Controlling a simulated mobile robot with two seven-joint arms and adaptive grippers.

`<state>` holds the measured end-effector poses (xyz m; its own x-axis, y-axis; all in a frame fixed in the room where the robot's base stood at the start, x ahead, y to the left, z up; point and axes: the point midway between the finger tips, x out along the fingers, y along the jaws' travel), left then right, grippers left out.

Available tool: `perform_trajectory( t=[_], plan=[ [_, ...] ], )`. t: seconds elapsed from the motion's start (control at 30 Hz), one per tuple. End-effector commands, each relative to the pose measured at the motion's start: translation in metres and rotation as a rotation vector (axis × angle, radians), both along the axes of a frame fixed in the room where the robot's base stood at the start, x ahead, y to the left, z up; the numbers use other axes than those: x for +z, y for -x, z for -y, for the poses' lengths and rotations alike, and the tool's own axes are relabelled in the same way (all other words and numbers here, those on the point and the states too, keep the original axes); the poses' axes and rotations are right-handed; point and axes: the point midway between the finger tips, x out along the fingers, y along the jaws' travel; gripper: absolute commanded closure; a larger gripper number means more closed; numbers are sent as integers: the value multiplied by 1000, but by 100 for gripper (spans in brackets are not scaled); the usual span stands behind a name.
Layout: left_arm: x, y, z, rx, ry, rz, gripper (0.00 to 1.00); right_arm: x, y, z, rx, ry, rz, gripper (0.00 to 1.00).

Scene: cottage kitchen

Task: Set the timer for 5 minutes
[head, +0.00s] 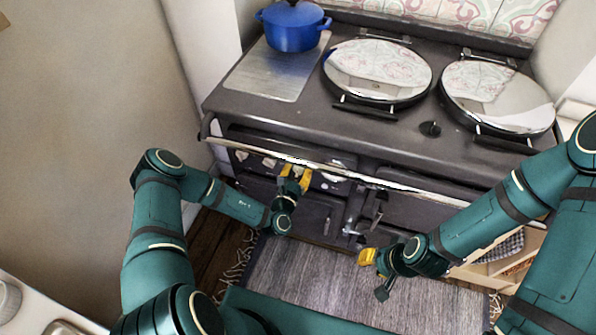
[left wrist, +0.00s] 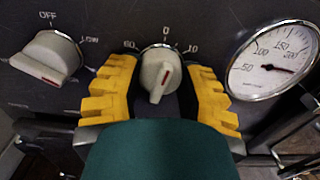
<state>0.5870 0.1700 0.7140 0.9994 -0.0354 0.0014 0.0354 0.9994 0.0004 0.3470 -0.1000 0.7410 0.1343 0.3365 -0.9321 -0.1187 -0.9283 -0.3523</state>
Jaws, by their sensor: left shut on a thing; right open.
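The timer knob (left wrist: 160,76) is a pale grey dial on the stove's dark front panel, with 60, 0 and 10 marked around its top. In the head view my left gripper (head: 296,178) is at the panel below the front rail, largely hiding the knob. My right gripper (head: 377,272) is open and empty, above the rug.
Left of the timer is another knob (left wrist: 48,56) marked OFF; right is a round gauge (left wrist: 274,60). A metal rail (head: 350,173) runs across the stove front, close above my left gripper. A blue pot (head: 293,28) and two round lids (head: 377,68) are on top.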

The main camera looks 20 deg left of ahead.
Motion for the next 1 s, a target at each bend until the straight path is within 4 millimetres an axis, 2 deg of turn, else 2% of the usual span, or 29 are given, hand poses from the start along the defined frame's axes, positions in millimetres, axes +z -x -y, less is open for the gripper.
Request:
perform_trajectory(
  t=[0.77, 0.8, 0.87, 0.9, 1.0],
  plan=[
    [0, 0, 0, 1, -1, -1, 97, 0, 0, 0, 0, 0, 0, 66],
    [0, 0, 0, 1, -1, -1, 55, 0, 0, 0, 0, 0, 0, 66],
    [0, 0, 0, 1, -1, -1, 34, 0, 0, 0, 0, 0, 0, 66],
    [0, 0, 0, 1, 0, -1, 27, 0, 0, 0, 0, 0, 0, 66],
    [0, 0, 0, 1, 0, -1, 27, 0, 0, 0, 0, 0, 0, 66]
  ],
)
